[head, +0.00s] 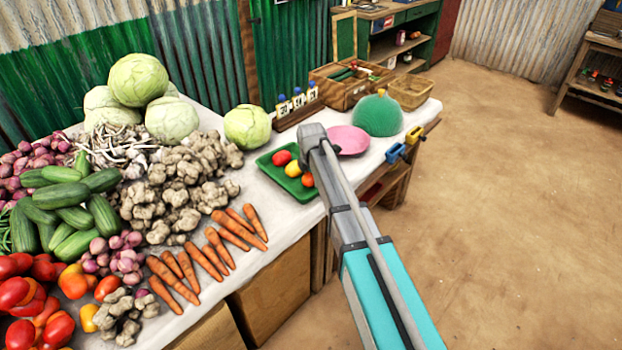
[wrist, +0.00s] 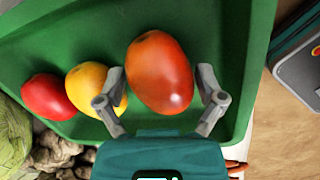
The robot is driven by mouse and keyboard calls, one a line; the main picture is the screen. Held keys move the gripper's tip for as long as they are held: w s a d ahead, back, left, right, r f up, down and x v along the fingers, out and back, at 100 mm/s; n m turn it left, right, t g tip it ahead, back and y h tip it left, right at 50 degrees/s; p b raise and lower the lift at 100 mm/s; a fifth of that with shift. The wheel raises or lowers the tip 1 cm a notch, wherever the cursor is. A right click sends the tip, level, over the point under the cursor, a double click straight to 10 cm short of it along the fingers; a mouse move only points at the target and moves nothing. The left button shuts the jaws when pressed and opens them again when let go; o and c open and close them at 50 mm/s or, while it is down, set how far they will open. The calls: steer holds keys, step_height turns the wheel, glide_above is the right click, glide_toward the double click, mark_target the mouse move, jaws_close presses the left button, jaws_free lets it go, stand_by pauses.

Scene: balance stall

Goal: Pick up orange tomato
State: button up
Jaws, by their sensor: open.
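The orange tomato (wrist: 158,72) lies in the green tray (wrist: 45,58), the rightmost of three tomatoes in the wrist view. My gripper (wrist: 162,98) is open, with one finger on each side of the orange tomato's near half. I cannot tell whether the fingers touch it. The left finger is close to the yellow tomato (wrist: 88,84). A red tomato (wrist: 47,97) lies left of the yellow one.
The tray (head: 270,167) stands on a white-covered stall table. Carrots (head: 238,228), ginger (head: 180,190) and a cabbage (head: 247,127) lie to its left. A pink plate (head: 347,140) and a green dome (head: 377,115) stand to its right. Open dirt floor lies beyond the table's right edge.

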steer(key=c, duration=0.9)
steer(key=shift+r, duration=0.1)
step_height(320, 180, up, 3)
steer(key=p, duration=0.3)
steer(key=s+d+r+p, duration=0.2)
steer(key=s+r+p, duration=0.1)
steer(key=s, duration=0.1)
steer(key=s+d+r+p, duration=0.2)
steer(key=s+r+p, duration=0.1)
steer(key=s, duration=0.1)
steer(key=s+d+r+p, duration=0.2)
steer(key=s+r+p, duration=0.1)
steer(key=s+p, duration=0.1)
steer(key=shift+s+d+r, duration=0.2)
steer(key=shift+d+r, duration=0.05)
steer(key=shift+r, duration=0.15)
